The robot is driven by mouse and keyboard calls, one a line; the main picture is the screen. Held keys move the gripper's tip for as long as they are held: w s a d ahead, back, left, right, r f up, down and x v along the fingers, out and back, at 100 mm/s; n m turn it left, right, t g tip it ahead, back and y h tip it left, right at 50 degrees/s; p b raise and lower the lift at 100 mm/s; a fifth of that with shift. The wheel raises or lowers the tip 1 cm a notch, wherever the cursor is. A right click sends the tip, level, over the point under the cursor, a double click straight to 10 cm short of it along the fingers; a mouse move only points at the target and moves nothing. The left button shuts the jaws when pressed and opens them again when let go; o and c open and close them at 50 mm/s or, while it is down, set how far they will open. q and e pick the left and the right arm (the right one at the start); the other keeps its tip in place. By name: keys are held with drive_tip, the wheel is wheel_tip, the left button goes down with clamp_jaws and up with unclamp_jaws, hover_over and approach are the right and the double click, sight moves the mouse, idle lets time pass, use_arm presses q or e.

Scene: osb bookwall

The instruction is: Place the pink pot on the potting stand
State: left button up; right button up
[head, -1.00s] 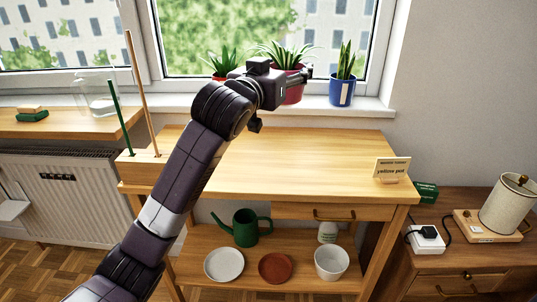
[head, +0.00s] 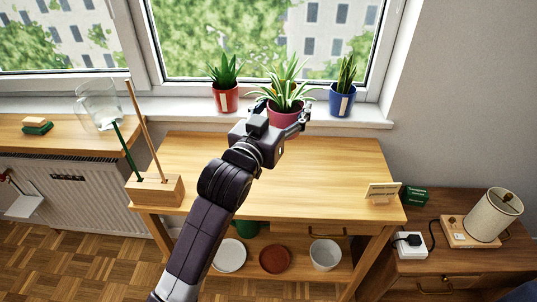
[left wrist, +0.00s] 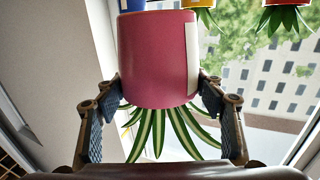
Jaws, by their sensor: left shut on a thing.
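The pink pot (head: 283,117) holds a striped spiky plant and is upright in the head view, in front of the window sill near the stand's back edge. My left gripper (head: 283,111) is shut on it, with a finger at each side. In the left wrist view, which is upside down, the pink pot (left wrist: 160,58) with a pale label sits between the fingers (left wrist: 160,115). My right gripper is not in view.
A red pot (head: 224,99) and a blue pot (head: 342,104) stand on the sill (head: 375,115). A yellow pot (left wrist: 200,3) shows in the wrist view. A wooden block with sticks (head: 155,190) and a small card (head: 382,191) stand at the top's left and right ends.

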use_arm(q)
drive_tip(key=shift+s+a+r+p, duration=0.15)
drive_tip(key=shift+s+r+p, duration=0.05)
drive_tip(key=shift+r+p, duration=0.2)
drive_tip(key=shift+f, duration=0.25)
drive_tip(key=shift+f+b, duration=0.45)
drive_tip(key=shift+f, duration=9.4)
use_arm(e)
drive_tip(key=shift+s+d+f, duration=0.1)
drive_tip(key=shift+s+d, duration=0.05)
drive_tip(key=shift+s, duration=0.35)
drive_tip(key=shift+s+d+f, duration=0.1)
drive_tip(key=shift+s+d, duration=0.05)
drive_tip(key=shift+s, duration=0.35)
use_arm(q)
drive_tip(key=shift+f, duration=0.2)
drive_tip(key=o, duration=1.5)
drive_tip(key=shift+c, duration=0.2)
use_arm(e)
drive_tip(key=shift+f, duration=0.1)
